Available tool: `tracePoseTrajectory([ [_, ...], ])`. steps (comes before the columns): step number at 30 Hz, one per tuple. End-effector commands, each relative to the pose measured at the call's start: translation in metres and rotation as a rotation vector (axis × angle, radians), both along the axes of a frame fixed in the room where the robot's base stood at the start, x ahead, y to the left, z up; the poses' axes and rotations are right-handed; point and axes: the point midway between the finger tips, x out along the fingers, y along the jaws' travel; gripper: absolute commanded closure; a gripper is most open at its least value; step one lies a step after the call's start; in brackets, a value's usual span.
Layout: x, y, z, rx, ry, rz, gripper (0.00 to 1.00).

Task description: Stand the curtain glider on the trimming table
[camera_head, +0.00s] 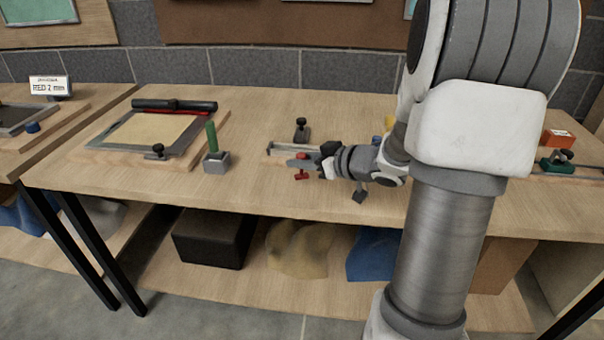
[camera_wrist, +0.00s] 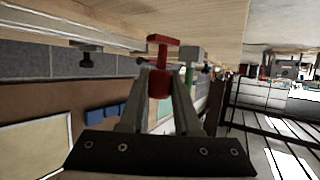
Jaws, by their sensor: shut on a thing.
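My gripper (camera_wrist: 160,85) is shut on a small red T-shaped piece, which I take to be the curtain glider (camera_wrist: 159,68). The glider is between the two grey fingers, and its crossbar sticks out past the fingertips. In the head view the glider (camera_head: 302,176) hangs upright, crossbar down, below my gripper (camera_head: 300,163). It is over the front middle of the wooden table (camera_head: 255,185). I cannot tell whether the crossbar touches the tabletop. The wrist view looks upside down, with the tabletop (camera_wrist: 215,25) along the top.
A metal rail (camera_head: 285,148) with a black-knobbed clamp (camera_head: 301,130) lies just behind my gripper. A grey block with a green post (camera_head: 212,152) stands to the left, beside a framed board (camera_head: 150,135). An orange box (camera_head: 557,138) is far right. The table between block and glider is clear.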

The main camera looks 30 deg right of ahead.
Motion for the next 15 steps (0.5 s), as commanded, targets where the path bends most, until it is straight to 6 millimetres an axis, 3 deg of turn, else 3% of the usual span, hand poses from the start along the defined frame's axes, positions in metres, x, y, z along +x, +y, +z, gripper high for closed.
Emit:
tracePoseTrajectory([
  [1,0.0,0.0,-0.015,0.003,0.002,-0.001,1.0],
  [4,0.0,0.0,-0.027,0.004,0.002,-0.001,1.0],
  [15,0.0,0.0,-0.029,0.001,0.0,0.001,1.0],
])
